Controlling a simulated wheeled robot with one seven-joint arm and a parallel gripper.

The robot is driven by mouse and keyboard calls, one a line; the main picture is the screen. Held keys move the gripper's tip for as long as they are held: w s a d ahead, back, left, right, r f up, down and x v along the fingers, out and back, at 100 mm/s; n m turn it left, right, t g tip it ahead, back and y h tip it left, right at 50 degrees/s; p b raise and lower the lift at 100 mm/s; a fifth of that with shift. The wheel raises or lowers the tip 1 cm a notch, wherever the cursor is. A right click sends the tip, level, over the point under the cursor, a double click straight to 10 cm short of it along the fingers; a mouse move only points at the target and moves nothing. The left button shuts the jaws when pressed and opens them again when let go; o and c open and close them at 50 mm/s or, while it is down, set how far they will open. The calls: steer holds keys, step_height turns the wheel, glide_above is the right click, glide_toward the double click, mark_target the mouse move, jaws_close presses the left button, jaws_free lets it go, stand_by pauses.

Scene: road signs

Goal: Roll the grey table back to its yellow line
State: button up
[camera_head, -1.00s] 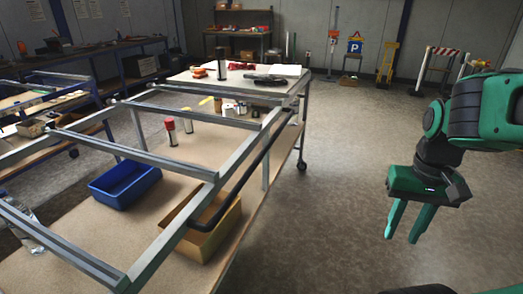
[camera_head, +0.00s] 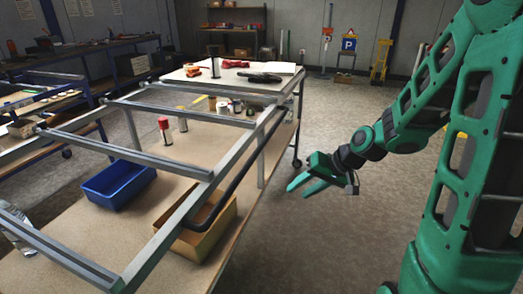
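The grey table (camera_head: 130,153) is a long metal frame with bare crossbars over a tan board (camera_head: 60,225), filling the left and middle of the view. A black handle bar (camera_head: 245,172) runs along its right side. A caster (camera_head: 296,162) shows under its far right leg. My gripper (camera_head: 297,192) is open and empty, right of the table's side, with its fingers pointing left toward the handle. They look apart from the handle.
The table carries a blue bin (camera_head: 118,184), an open cardboard box (camera_head: 203,240) and a red-topped can (camera_head: 164,130). Shelves (camera_head: 132,60) stand at the back left. Signs, including a blue P sign (camera_head: 348,44), stand along the back wall. Floor right of the table is open.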

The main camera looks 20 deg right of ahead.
steer(key=w+a+m+t+y, duration=0.2)
steer(key=w+a+t+y, duration=0.15)
steer(key=w, duration=0.45)
steer(key=m+t, duration=0.5)
glide_toward(259, 148)
steer(key=f, duration=0.1)
steer(key=x, duration=0.7)
steer(key=d+x, duration=0.1)
steer(key=x, duration=0.3)
steer(key=shift+w, duration=0.4)
steer(key=shift+c, duration=0.6)
